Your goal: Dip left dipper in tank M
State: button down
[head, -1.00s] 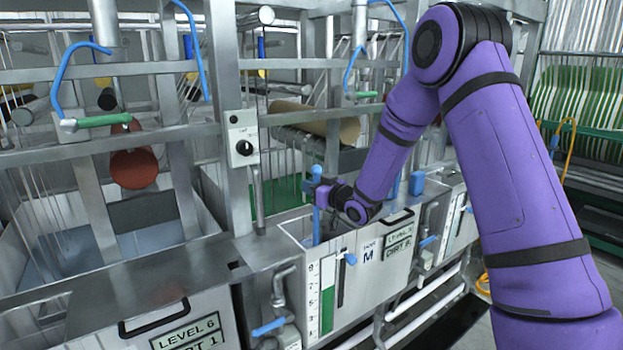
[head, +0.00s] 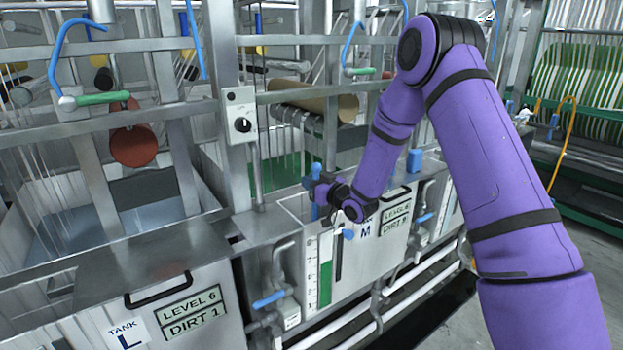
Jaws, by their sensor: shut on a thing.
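My gripper (head: 318,190) is shut on the upright blue left dipper (head: 316,173) at the left end of tank M. The dipper's top sticks up above the jaws. Its lower part goes down into the tank opening, and its bottom end is hidden behind the front rim. Tank M (head: 352,268) has a pale front with a green-and-white level gauge and an M label, partly covered by my wrist. I cannot see the liquid inside. A second blue dipper (head: 414,161) stands at the tank's right side, apart from my gripper.
Tank L (head: 205,295) stands at the left, labelled LEVEL 6, DIRT 1. A metal post with a switch box (head: 241,122) rises behind the gap between the tanks. Pipes and a blue valve handle (head: 269,299) sit low in front. Floor is open at the lower right.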

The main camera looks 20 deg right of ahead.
notch_tip(320, 180, down, 6)
jog(key=shift+w+a, duration=0.15)
jog(key=shift+w, duration=0.2)
jog(key=shift+f, duration=0.1)
jog(key=shift+a, duration=0.1)
dwell(1.0)
notch_tip(320, 180, up, 27)
dwell(1.7)
